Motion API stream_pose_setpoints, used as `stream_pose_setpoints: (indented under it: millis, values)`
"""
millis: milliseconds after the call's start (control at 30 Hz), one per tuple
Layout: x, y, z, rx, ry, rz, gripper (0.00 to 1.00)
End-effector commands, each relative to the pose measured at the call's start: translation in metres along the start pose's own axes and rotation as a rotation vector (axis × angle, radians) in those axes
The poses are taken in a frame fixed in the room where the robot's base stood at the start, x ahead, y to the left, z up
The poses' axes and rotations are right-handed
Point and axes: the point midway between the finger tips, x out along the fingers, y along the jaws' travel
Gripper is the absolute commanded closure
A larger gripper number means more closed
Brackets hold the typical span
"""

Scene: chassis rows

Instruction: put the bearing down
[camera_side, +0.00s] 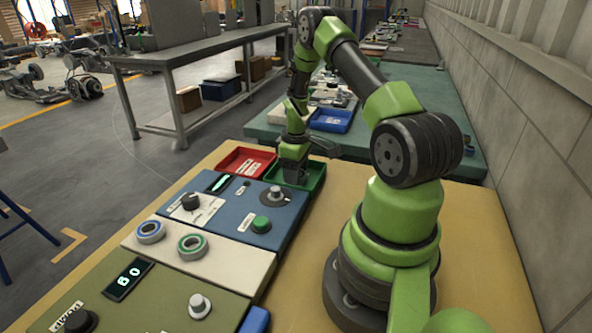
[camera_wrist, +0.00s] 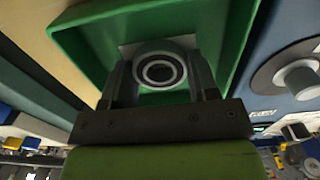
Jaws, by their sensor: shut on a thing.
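My gripper (camera_wrist: 160,75) is shut on a ring-shaped bearing (camera_wrist: 160,53) with a grey outer ring and dark centre, held between the two fingers in the wrist view. Behind the bearing is the inside of a green tray (camera_wrist: 85,45), with a pale label partly covered by the bearing. In the side view my gripper (camera_side: 293,168) points down over the green tray (camera_side: 316,182), and the bearing is hidden there. I cannot tell whether the bearing touches the tray floor.
A red tray (camera_side: 238,158) stands left of the green one. In front is a blue panel (camera_side: 262,222) with knobs and a green button (camera_side: 261,224).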

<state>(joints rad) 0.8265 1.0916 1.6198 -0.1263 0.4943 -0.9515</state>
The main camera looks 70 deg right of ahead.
Motion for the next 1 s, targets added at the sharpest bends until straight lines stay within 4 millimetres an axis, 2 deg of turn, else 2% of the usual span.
stream_pose_setpoints:
  millis: [33,100,133,467,567,900,1000]
  values:
    - [0.001,0.0,0.0,0.0,0.0,0.0,0.41]
    - [0.001,0.0,0.0,0.0,0.0,0.0,0.25]
    - [0.001,0.0,0.0,0.0,0.0,0.0,0.2]
    - [-0.003,0.0,0.0,0.0,0.001,0.001,0.2]
    - [-0.015,0.001,-0.001,0.001,0.003,0.002,0.2]
    - [-0.088,0.001,-0.001,0.0,0.003,0.003,0.2]
    - [-0.104,0.001,-0.001,0.001,0.002,0.001,0.2]
